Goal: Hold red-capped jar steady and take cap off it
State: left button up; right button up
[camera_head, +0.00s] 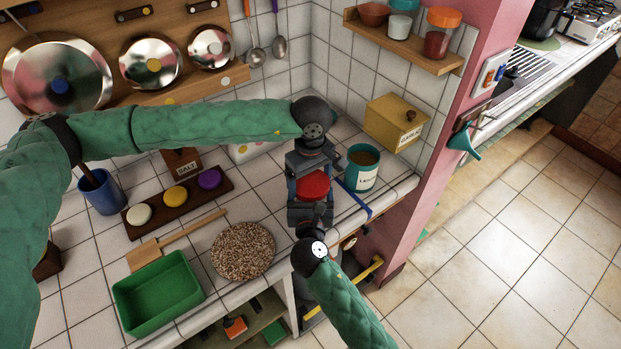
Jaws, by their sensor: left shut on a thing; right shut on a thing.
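The red cap (313,185) shows from above, between my two grippers, near the front edge of the tiled counter. The jar under it is mostly hidden by the grippers. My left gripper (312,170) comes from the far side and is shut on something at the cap. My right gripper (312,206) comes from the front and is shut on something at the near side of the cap. Which one grips the cap and which the jar's body cannot be told from this view. The cap looks level and appears to sit on the jar.
A teal-and-white tin (361,170) stands just right of the grippers, with a blue strip (357,198) beside it. A round speckled mat (243,251), a green tray (158,293) and a wooden rack (134,229) with coloured lids lie left. A yellow garlic box (393,124) is behind right.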

pick_arm(q)
jog(key=o, duration=0.9)
jog(key=shift+r, duration=0.1)
jog(key=shift+r, duration=2.2)
jog(key=shift+w+r+m, duration=0.1)
jog(key=shift+r+m, duration=0.75)
jog(key=shift+m, duration=0.05)
jog(key=shift+r+m, duration=0.85)
jog(key=shift+m, duration=0.35)
jog(key=shift+f, duration=3.95)
